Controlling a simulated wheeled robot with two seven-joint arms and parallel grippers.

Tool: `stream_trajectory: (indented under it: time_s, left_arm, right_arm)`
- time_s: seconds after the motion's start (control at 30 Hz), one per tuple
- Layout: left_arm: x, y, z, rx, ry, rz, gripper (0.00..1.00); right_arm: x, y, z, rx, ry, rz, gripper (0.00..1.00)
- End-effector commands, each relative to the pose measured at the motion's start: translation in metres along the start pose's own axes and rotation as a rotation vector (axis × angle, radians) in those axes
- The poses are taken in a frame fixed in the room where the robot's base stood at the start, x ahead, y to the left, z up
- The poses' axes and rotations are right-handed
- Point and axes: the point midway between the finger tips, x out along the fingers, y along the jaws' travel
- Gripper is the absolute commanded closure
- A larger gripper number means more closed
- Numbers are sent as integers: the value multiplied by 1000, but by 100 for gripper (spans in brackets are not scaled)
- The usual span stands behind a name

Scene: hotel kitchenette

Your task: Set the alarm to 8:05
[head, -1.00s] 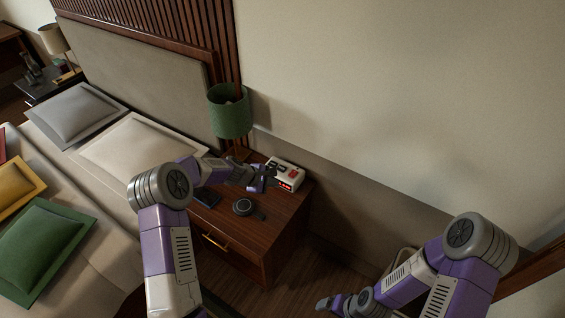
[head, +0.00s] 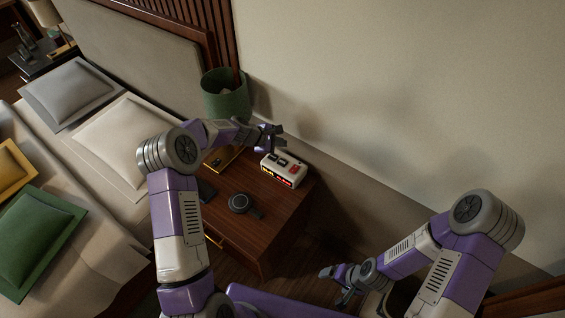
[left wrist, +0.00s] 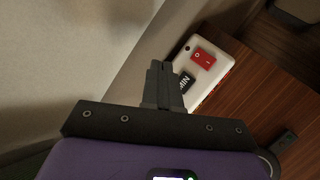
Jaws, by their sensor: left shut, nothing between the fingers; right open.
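The white alarm clock (head: 270,174) stands on the wooden nightstand, with dark buttons and a red button on top. Its front display glows yellow and red; the digits are too small to read. My left gripper (head: 280,142) is shut and empty, raised just behind and above the clock. In the left wrist view the shut fingertips (left wrist: 157,66) are beside the clock (left wrist: 222,70), near a dark button marked MIN (left wrist: 187,82); the red button (left wrist: 202,58) lies farther off. I cannot tell whether they touch. My right gripper (head: 332,280) is open and empty, low at the right, away from the clock.
The nightstand (head: 275,225) also holds a green-shaded lamp (head: 225,95) behind my left forearm, a round dark device (head: 240,202) and a dark flat object (head: 205,191). The wall stands close behind. The bed is at the left.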

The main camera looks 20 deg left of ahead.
Motion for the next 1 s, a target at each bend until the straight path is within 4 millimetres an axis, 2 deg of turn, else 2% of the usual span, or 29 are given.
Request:
stream_trajectory:
  time_s: [0.53,0.7,1.0]
  left_arm:
    - [51,-37,-38,0,1,0,100]
    - [58,-42,-42,0,0,0,100]
    - [57,-41,-42,0,0,0,100]
  right_arm:
    - [54,20,-3,0,0,0,13]
    - [60,22,-3,0,0,0,13]
    - [59,22,-3,0,0,0,13]
